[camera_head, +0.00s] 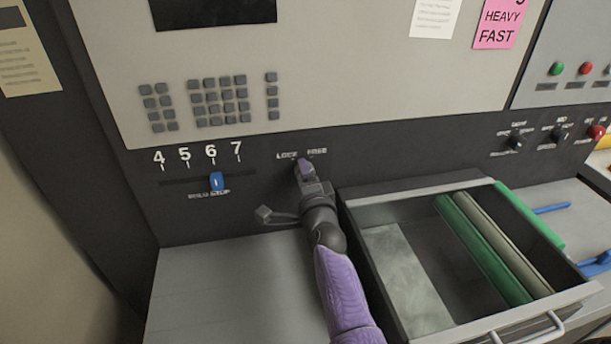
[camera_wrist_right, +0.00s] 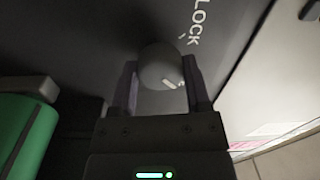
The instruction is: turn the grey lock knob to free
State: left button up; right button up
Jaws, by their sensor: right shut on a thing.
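The grey lock knob (camera_wrist_right: 158,66) sits on the dark panel, between the two fingers of my right gripper in the right wrist view. My right gripper (camera_head: 305,174) is shut on the knob, below the words LOCK and FREE in the head view, and covers most of it there. In the wrist view the white mark on the knob slants to the lower right, while the LOCK label (camera_wrist_right: 196,26) is at the upper right. The FREE label (camera_head: 317,151) shows only in the head view. My left gripper is not in view.
An open drawer (camera_head: 417,189) with green and grey rollers stands right of my right arm. A blue slider (camera_head: 216,181) is left of the knob, under the numbers. Grey keypad buttons (camera_head: 219,101) are above. The grey ledge (camera_head: 225,290) at the lower left is clear.

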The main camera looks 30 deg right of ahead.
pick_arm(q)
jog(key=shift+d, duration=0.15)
pick_arm(e)
jog(key=o, duration=1.3)
pick_arm(q)
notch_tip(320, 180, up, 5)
jog(key=p, duration=0.4)
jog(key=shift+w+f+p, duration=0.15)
jog(key=shift+p, duration=0.25)
pick_arm(e)
jog(key=v, duration=1)
